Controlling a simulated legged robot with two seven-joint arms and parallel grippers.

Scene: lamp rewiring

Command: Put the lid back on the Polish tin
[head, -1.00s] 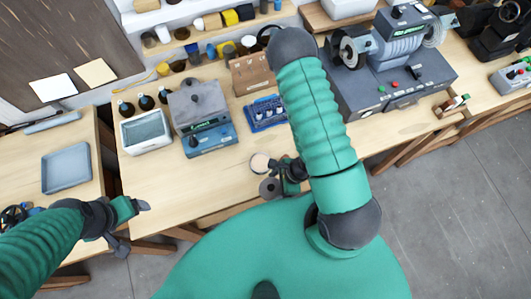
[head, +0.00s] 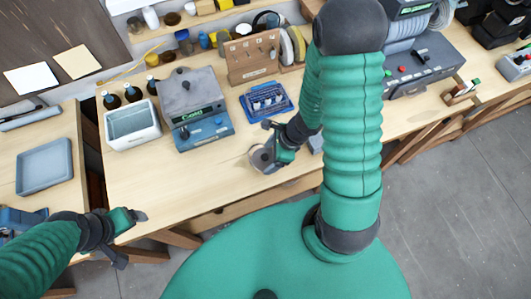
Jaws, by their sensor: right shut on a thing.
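The Polish tin (head: 251,151) stands on the wooden bench near its front edge. Only a thin pale edge of it shows, because the round grey lid (head: 261,160) covers most of it in the head view. My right gripper (head: 272,155) is shut on the lid from the right. The lid overlaps the tin; I cannot tell whether it rests on the tin or hovers just above it. My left gripper (head: 133,238) is apart from both, in front of the bench at the left, and looks open and empty.
Behind the tin are a blue rack (head: 267,101) and a blue-grey machine (head: 203,124). A white-rimmed bath (head: 133,127) stands further left. A tool board (head: 252,58) is at the back. The bench left of the tin is clear (head: 185,175).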

